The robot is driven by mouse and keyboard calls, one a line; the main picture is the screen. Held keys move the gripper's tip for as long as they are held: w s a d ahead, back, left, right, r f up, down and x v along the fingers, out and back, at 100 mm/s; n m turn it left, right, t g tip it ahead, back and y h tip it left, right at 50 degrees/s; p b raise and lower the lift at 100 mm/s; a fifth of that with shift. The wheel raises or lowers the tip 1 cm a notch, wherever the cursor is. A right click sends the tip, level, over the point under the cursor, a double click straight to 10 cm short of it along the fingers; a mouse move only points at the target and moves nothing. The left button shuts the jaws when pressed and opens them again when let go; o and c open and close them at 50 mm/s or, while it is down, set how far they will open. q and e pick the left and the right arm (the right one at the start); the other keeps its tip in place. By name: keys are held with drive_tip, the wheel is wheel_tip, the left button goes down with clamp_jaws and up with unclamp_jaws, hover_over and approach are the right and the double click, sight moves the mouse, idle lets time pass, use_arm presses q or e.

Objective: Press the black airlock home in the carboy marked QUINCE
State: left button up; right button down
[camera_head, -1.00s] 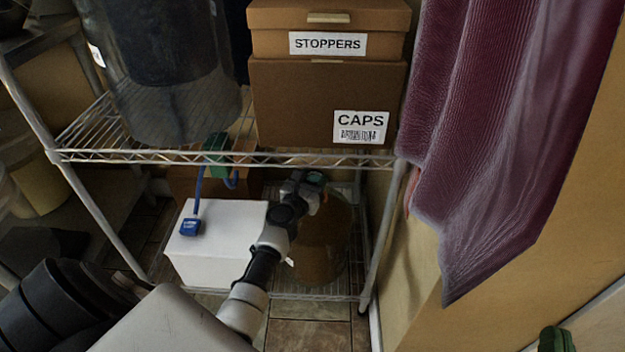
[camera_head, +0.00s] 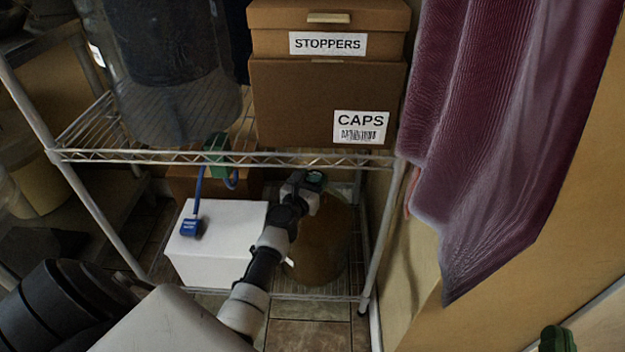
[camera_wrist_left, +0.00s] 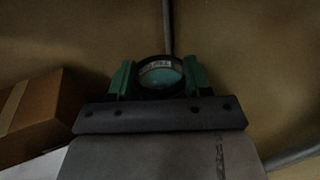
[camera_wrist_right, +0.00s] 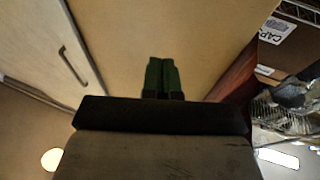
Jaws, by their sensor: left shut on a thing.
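My left gripper (camera_head: 316,180) reaches in under the upper shelf, above a brown-amber rounded vessel (camera_head: 322,245) on the lower shelf. No QUINCE marking on the vessel can be seen. In the left wrist view its green fingers (camera_wrist_left: 161,80) are shut on a small round piece (camera_wrist_left: 160,72) with a dark rim, a teal face and an unreadable pale label. I cannot tell whether this is the black airlock, or whether it touches the vessel. My right gripper (camera_head: 556,338) is at the lower right; its green fingers (camera_wrist_right: 162,76) are together and empty.
The wire upper shelf (camera_head: 275,157) passes over my left arm, with a CAPS box (camera_head: 300,100) on it. A maroon cloth (camera_head: 500,110) hangs at right.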

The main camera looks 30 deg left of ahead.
use_arm(q)
drive_tip(key=shift+s+f, duration=0.1)
drive_tip(key=shift+f, duration=0.15)
use_arm(e)
drive_tip(key=shift+f+g, duration=0.5)
idle(0.5)
use_arm(q)
drive_tip(key=o, duration=0.9)
drive_tip(key=shift+o, duration=0.7)
drive_tip(key=shift+r, duration=0.15)
drive_tip(key=s+d+p, duration=0.1)
drive_tip(key=s, duration=0.9)
drive_tip(key=shift+s+d+p, duration=0.3)
drive_tip(key=shift+d+p, duration=0.05)
drive_tip(key=shift+p, duration=0.05)
use_arm(e)
drive_tip(key=shift+s+d+f+g+h, duration=0.15)
drive_tip(key=shift+d+f+g+h, duration=0.1)
drive_tip(key=shift+f+g, duration=0.45)
drive_tip(key=shift+s+d+f+g+h, duration=0.15)
drive_tip(key=shift+f+g+h, duration=0.15)
drive_tip(key=shift+f+g, duration=0.35)
drive_tip(key=shift+s+d+f+g+h, duration=0.1)
drive_tip(key=shift+d+f+g+h, duration=0.15)
drive_tip(key=shift+f+g, duration=0.45)
